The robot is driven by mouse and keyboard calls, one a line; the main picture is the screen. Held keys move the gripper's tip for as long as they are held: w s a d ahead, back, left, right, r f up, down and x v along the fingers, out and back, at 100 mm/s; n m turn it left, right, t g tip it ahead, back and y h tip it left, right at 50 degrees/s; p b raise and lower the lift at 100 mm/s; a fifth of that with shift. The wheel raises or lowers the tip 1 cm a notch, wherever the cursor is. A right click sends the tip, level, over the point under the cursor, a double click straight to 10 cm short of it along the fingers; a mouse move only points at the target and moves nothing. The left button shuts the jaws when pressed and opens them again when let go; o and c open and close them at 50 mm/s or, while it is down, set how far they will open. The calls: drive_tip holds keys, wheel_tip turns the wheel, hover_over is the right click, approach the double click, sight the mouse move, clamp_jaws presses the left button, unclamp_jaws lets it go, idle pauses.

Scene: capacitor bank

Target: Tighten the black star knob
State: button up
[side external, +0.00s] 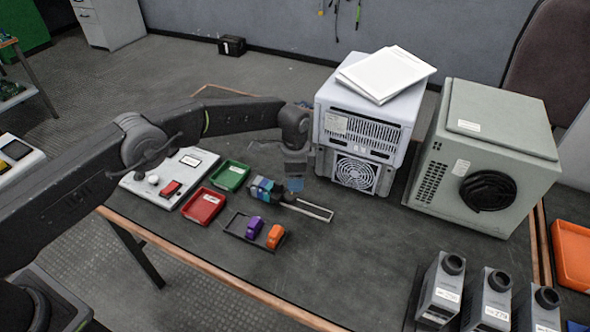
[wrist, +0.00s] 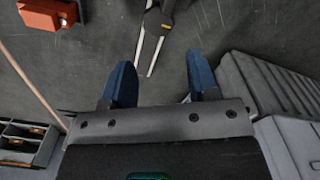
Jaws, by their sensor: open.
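My gripper (side external: 295,184) hangs over the bench in the side view, in front of the pale ventilated unit. In the wrist view my gripper (wrist: 158,70) shows two blue fingers spread apart with nothing between them. A blue and black clamp-like device (side external: 264,189) with a pale two-rail frame (side external: 312,210) lies just below and beside my gripper. A pale two-pronged part (wrist: 151,50) shows beyond the fingers in the wrist view.
The ventilated unit (side external: 365,120) and a grey-green cabinet (side external: 500,150) stand behind and right. The front bench middle (side external: 350,265) is clear.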

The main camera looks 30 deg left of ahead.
sight(295, 196)
drive_tip(key=shift+f, duration=3.3)
drive_tip(key=c, duration=0.8)
drive_tip(key=shift+s+m, duration=0.15)
drive_tip(key=shift+m, duration=1.25)
